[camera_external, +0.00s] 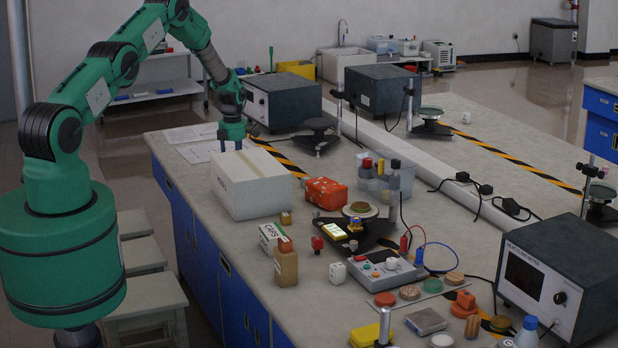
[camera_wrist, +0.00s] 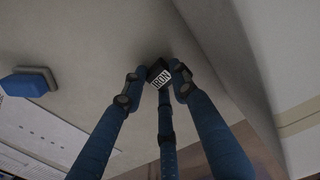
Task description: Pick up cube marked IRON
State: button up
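The cube marked IRON (camera_wrist: 160,78) is small and dark with a white label reading IRON. It shows in the wrist view between the tips of the blue fingers of my gripper (camera_wrist: 158,82). The fingers surround it closely, but I cannot tell whether they press on it or whether it is clear of the table. In the external view my gripper (camera_external: 232,142) points down just behind the white box. The box hides the fingertips and the cube there.
The white cardboard box (camera_external: 252,184) stands close beside my gripper; its wall fills the right of the wrist view. A blue object (camera_wrist: 28,82) and printed papers (camera_external: 190,133) lie to the left. A dark instrument (camera_external: 284,98) stands behind. The bench front is crowded with small items.

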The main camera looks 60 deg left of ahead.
grip_shut()
jog(key=shift+r, duration=0.2)
notch_tip(320, 180, up, 10)
jog(key=shift+f, duration=0.2)
dwell(0.4)
dwell(0.5)
